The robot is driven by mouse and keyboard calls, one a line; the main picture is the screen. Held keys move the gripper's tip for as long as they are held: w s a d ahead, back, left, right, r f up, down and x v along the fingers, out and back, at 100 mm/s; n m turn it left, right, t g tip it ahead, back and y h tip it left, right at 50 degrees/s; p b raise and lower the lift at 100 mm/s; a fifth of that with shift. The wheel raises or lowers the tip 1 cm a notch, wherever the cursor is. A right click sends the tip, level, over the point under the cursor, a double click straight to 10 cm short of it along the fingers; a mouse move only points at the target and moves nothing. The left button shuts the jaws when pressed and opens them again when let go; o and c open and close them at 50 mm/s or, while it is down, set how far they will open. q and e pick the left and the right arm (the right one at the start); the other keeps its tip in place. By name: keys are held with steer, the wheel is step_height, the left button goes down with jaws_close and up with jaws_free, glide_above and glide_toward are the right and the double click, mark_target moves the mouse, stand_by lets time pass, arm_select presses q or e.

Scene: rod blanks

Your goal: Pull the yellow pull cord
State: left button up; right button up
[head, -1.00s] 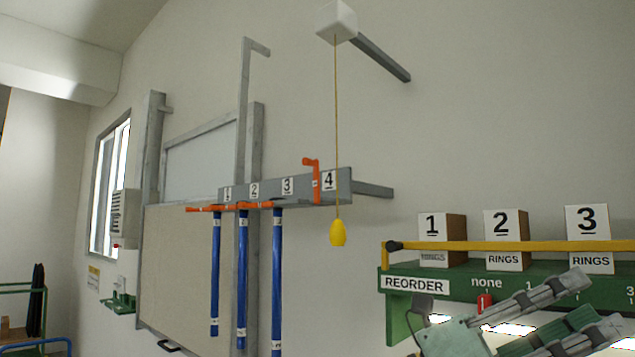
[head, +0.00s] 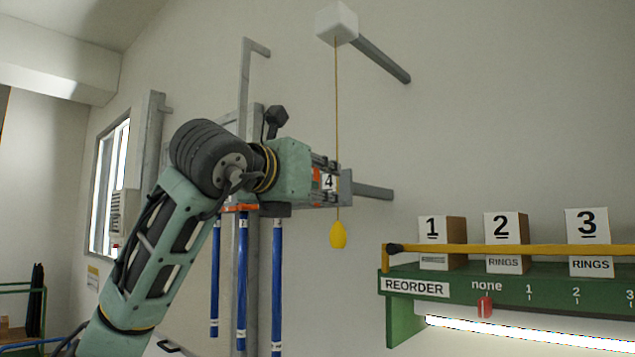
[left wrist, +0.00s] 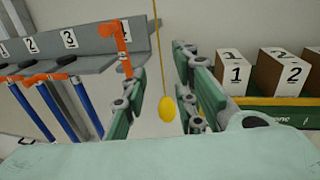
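The yellow pull cord (head: 337,110) hangs from a white box (head: 337,22) on a wall arm and ends in a yellow knob (head: 338,235). My left gripper (head: 334,182) reaches in from the left at the height of the cord's lower part, above the knob. In the left wrist view, its fingers (left wrist: 160,75) are apart, and the cord (left wrist: 177,50) and knob (left wrist: 167,108) show between them. Nothing is gripped. I cannot tell whether the cord is fully between the fingertips in depth. My right gripper is not in view.
A numbered grey rack (left wrist: 95,45) with orange hooks and blue rods (head: 242,280) is just left of the cord, partly hidden by my left gripper. A green shelf (head: 450,305) with numbered boxes (head: 505,240) and a yellow rail stands to the right. Wall space below the knob is clear.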

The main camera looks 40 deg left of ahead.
arm_select(q)
steer(key=p, duration=0.3)
glide_above(338, 227)
steer(key=s, duration=0.1)
steer(key=shift+a, duration=0.1)
steer(key=shift+w, duration=0.65)
steer(key=shift+f, duration=0.1)
steer(key=shift+c, duration=0.2)
jaws_close()
